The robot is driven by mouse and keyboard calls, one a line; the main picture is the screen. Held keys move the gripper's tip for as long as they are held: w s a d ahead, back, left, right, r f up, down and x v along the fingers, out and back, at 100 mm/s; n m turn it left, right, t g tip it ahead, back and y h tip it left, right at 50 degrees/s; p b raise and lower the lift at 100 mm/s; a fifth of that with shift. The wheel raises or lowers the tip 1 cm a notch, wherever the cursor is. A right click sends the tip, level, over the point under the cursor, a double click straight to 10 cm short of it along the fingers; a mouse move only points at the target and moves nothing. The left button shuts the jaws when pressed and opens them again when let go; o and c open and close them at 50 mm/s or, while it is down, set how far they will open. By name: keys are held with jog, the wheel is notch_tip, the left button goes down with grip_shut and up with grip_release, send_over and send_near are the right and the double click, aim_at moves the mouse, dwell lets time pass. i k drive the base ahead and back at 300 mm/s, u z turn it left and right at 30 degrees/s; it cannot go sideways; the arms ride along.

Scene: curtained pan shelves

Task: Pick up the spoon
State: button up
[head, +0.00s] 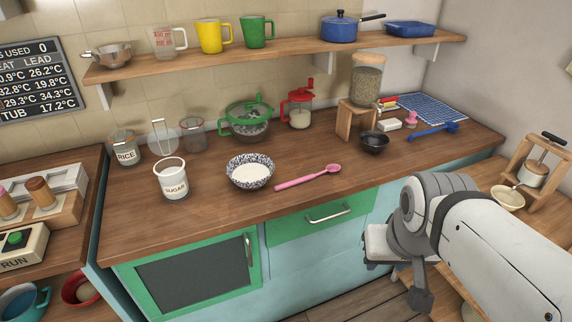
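A pink spoon (308,177) lies flat on the wooden counter (225,205), near its front edge. Its bowl end points to the back right and its handle to the front left. Nothing covers it. My gripper (402,272) hangs at the lower right, in front of the cabinets and apart from the spoon. A blue long-handled utensil (433,131) lies farther right on the counter.
A speckled bowl of white contents (250,172) stands just left of the spoon. A sugar jar (172,178) is farther left. A black bowl (374,142) and wooden stand (357,119) are to the right. A shelf (285,51) runs above.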

aim_at(331, 168)
jog(key=u, duration=0.8)
jog(key=i, duration=1)
